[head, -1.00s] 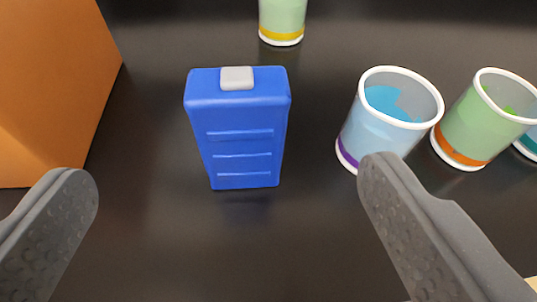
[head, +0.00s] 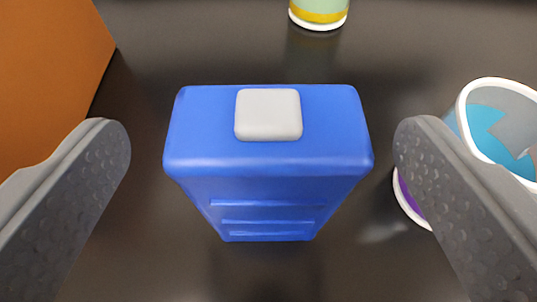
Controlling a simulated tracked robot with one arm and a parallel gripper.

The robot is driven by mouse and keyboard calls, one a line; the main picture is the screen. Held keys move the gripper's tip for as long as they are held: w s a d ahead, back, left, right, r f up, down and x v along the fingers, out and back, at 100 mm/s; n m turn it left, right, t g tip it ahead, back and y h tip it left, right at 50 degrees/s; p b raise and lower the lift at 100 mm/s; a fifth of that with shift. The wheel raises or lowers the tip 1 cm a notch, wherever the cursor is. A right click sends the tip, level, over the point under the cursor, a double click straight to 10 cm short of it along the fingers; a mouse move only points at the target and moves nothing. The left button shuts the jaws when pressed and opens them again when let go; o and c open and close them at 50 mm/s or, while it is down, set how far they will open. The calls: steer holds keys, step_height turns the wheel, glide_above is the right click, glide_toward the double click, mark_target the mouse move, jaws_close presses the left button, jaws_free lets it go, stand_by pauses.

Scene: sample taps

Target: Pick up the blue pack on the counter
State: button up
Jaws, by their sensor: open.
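The blue pack (head: 268,185) stands upright on the dark counter (head: 170,270), with a light grey square cap (head: 268,115) on its top. It sits in the middle of the head view. My gripper (head: 262,145) is open, with one grey finger to the left of the pack and one to the right. There is a gap between each finger and the pack, and neither visibly touches it. The right finger hides part of a cup.
A white-rimmed cup with blue contents (head: 500,135) stands close to the right finger. An orange block (head: 45,80) is at the left. A green cup with a yellow band (head: 318,14) stands behind the pack. Bare counter lies in front of the pack.

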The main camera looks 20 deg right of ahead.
mark_target(268, 113)
steer(key=shift+f+x, duration=0.15)
steer(key=shift+x, duration=1.1)
steer(key=shift+f+x, duration=0.15)
steer(key=shift+x, duration=1.1)
steer(key=shift+s, duration=0.15)
steer(key=c, duration=1.2)
steer(key=shift+r, duration=0.2)
